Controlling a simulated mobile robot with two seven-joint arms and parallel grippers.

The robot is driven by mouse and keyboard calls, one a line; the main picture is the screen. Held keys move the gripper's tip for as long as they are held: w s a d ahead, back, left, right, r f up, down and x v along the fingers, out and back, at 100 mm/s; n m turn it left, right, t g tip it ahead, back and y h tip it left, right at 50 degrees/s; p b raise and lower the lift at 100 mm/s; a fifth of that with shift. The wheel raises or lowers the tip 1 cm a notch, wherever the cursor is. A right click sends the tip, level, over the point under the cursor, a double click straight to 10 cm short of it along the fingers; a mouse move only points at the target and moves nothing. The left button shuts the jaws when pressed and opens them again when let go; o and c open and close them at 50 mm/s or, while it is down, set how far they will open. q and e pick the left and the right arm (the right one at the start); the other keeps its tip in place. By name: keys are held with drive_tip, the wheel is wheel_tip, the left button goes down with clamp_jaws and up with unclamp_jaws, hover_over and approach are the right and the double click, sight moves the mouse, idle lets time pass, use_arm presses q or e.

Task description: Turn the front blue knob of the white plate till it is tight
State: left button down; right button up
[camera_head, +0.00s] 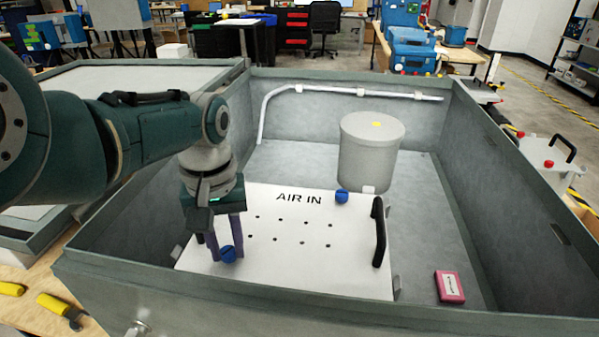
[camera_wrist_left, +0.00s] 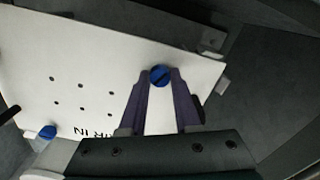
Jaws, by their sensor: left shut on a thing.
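The white plate (camera_head: 290,255), marked AIR IN, lies in the grey box with a black handle (camera_head: 378,232) at its right side. The front blue knob (camera_head: 228,254) sits near the plate's front left corner. My left gripper (camera_head: 226,252) points down at it, shut on the knob; the knob also shows between the fingertips in the left wrist view (camera_wrist_left: 159,76). A second blue knob (camera_head: 342,196) stands at the plate's back edge, apart from the gripper. It shows at the lower left of the left wrist view (camera_wrist_left: 47,132). My right gripper is not in view.
A grey cylinder (camera_head: 369,152) stands behind the plate, with a white pipe (camera_head: 330,90) along the back wall. A pink box (camera_head: 449,287) lies on the floor right of the plate. The box walls (camera_head: 200,310) rise around all this.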

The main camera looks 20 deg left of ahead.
use_arm(q)
drive_tip(key=m, duration=0.4)
drive_tip(key=shift+m, duration=0.3)
drive_tip(key=m, duration=0.5)
drive_tip(key=shift+m, duration=0.3)
drive_tip(key=m, duration=1)
drive_tip(key=shift+d+r, duration=0.1)
drive_tip(key=m, duration=1)
drive_tip(key=m+b, duration=0.1)
drive_tip(key=m, duration=0.3)
drive_tip(key=m+b, duration=0.1)
drive_tip(key=m, duration=0.4)
drive_tip(key=m+b, duration=0.2)
drive_tip(key=shift+f+m, duration=0.2)
drive_tip(key=shift+m, duration=0.2)
drive_tip(key=m+b, duration=0.5)
drive_tip(key=b, duration=1)
drive_tip(key=shift+f+m+b, duration=0.15)
drive_tip(key=shift+m+b, duration=0.15)
drive_tip(key=shift+r+m+b, duration=0.2)
drive_tip(key=shift+m+b, duration=0.1)
drive_tip(key=shift+b, duration=0.4)
drive_tip(key=shift+r, duration=0.1)
